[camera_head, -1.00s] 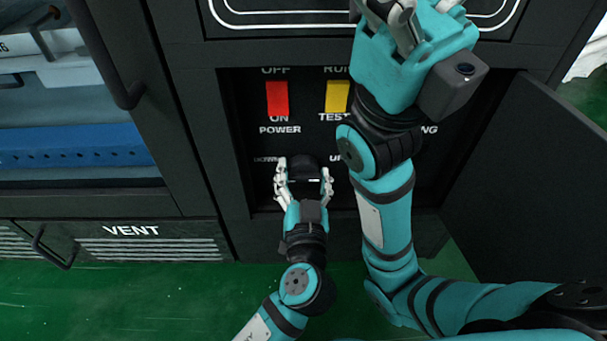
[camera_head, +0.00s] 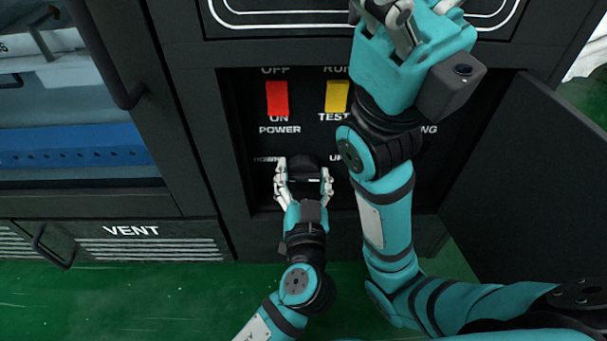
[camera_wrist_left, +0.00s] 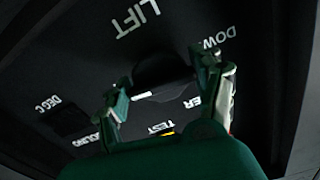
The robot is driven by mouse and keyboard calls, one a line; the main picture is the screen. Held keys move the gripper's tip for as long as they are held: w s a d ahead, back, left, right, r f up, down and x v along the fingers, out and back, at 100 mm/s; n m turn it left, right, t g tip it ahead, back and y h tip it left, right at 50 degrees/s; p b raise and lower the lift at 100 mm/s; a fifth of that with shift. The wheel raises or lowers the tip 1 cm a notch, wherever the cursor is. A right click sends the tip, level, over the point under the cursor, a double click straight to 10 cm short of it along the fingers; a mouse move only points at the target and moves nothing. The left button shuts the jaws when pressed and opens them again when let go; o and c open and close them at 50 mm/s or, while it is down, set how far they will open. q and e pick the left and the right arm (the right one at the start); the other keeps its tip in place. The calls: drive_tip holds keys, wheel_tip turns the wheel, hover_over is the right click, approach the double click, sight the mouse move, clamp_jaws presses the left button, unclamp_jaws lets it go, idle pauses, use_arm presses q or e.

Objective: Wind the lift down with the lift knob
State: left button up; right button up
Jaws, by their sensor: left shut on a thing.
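The lift knob (camera_head: 304,164) is black and sits low on the dark control panel, between the DOWN and UP labels. In the left wrist view the knob (camera_wrist_left: 163,70) is dark, with a pale line on it, near the LIFT label. My left gripper (camera_head: 304,176) reaches it from below, with one finger on each side, and is shut on it. My right gripper (camera_head: 398,20) is raised at the top, in front of the cabinet, and its fingertips are cut off by the picture's edge.
A red power switch (camera_head: 277,99) and a yellow switch (camera_head: 337,97) are above the knob. My right arm covers the panel's right part. An open dark door (camera_head: 530,185) stands at the right. A VENT panel (camera_head: 150,244) is at lower left, with green floor in front.

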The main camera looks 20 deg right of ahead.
use_arm(q)
drive_tip(key=o, duration=1.2)
drive_tip(key=v, duration=1.2)
drive_tip(key=shift+s, duration=0.1)
